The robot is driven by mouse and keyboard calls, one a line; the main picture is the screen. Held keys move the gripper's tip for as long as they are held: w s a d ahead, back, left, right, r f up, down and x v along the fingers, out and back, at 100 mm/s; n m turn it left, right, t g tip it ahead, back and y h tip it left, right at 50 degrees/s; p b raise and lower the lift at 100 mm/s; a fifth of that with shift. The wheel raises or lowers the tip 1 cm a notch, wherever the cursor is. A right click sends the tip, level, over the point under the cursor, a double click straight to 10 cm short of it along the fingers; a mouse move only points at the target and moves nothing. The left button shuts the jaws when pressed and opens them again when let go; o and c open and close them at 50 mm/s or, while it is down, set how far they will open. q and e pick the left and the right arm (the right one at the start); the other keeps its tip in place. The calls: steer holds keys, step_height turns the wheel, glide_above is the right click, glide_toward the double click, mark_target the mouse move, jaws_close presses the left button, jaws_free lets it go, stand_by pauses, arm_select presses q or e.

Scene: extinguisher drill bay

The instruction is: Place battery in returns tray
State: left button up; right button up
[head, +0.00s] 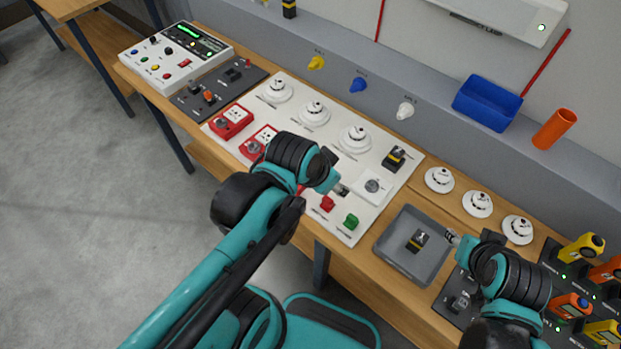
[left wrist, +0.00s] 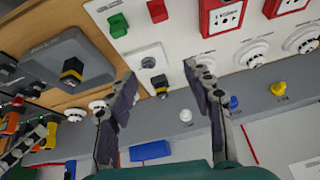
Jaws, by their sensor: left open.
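A black-and-yellow battery (head: 418,241) lies inside the grey tray (head: 387,245); this battery (left wrist: 72,70) and the tray (left wrist: 45,50) also show in the left wrist view. A second black-and-yellow battery (head: 396,158) stands on the white panel's right part, and it appears between my fingers in the left wrist view (left wrist: 160,83). My left gripper (head: 336,175) is over the white panel, left of that second battery, open with nothing between its fingers. My right gripper (head: 453,238) is at the tray's right edge; its fingers are too small to read.
The white panel (head: 300,145) carries round detectors, red call points and coloured buttons. A blue bin (head: 487,102) and an orange cup (head: 554,129) are on the wall ledge. Several yellow and orange handheld units (head: 582,248) stand at the right. The tray has bare floor around its battery.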

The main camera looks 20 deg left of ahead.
arm_select(q)
steer(key=a+n, duration=0.1)
steer(key=s+a+n+t+y, duration=0.1)
steer(key=a+n, duration=0.2)
steer(key=shift+s+a+f+t, duration=0.25)
steer(key=shift+s+t, duration=0.05)
steer(key=shift+s, duration=0.05)
steer(key=shift+f, duration=0.1)
